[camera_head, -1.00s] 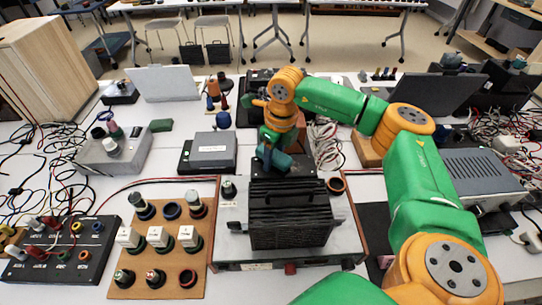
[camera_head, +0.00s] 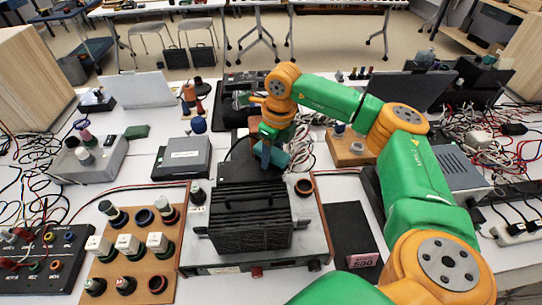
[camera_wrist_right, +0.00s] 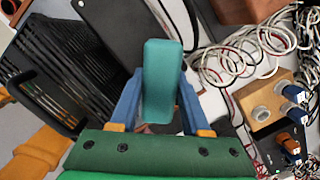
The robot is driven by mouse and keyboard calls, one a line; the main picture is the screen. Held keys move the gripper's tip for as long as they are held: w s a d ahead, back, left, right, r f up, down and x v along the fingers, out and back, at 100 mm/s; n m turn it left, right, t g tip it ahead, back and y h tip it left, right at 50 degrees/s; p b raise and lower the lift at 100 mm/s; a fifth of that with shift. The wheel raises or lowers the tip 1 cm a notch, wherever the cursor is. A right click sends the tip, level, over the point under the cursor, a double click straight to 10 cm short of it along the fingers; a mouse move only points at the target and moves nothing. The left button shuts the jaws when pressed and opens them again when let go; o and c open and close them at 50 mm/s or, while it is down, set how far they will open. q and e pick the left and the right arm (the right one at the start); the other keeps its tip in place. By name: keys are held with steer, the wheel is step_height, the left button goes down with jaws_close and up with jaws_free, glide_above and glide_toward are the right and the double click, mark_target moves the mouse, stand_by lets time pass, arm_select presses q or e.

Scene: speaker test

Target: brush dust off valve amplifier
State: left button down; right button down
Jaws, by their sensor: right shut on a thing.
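The valve amplifier has a black finned cover (camera_head: 250,222) on a grey chassis (camera_head: 205,258) with wooden sides. The fins also show at the left of the right wrist view (camera_wrist_right: 45,65). My right gripper (camera_head: 268,158) is behind and slightly above the cover, near its back right side. In the right wrist view its blue fingers (camera_wrist_right: 160,112) are shut on a teal block-shaped handle (camera_wrist_right: 163,65), apparently the brush. Its bristles are hidden, and I cannot tell whether it touches the amplifier. No dust can be made out. My left gripper is out of view.
A board of knobs and white switches (camera_head: 128,245) stands left of the amplifier. A black box with a pink label (camera_head: 350,225) lies to its right. Loose white cables (camera_wrist_right: 245,55) lie right of the gripper. A grey box (camera_head: 186,155) sits behind left.

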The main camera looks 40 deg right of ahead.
steer(key=r, duration=0.1)
steer(key=r+p, duration=0.2)
steer(key=r, duration=0.1)
steer(key=shift+w+a, duration=0.15)
steer(key=shift+a, duration=0.2)
step_height(320, 180, up, 2)
steer(key=shift+d+r+p, duration=0.1)
steer(key=shift+d+p, duration=0.05)
steer(key=shift+p, duration=1.05)
steer(key=shift+r, duration=0.25)
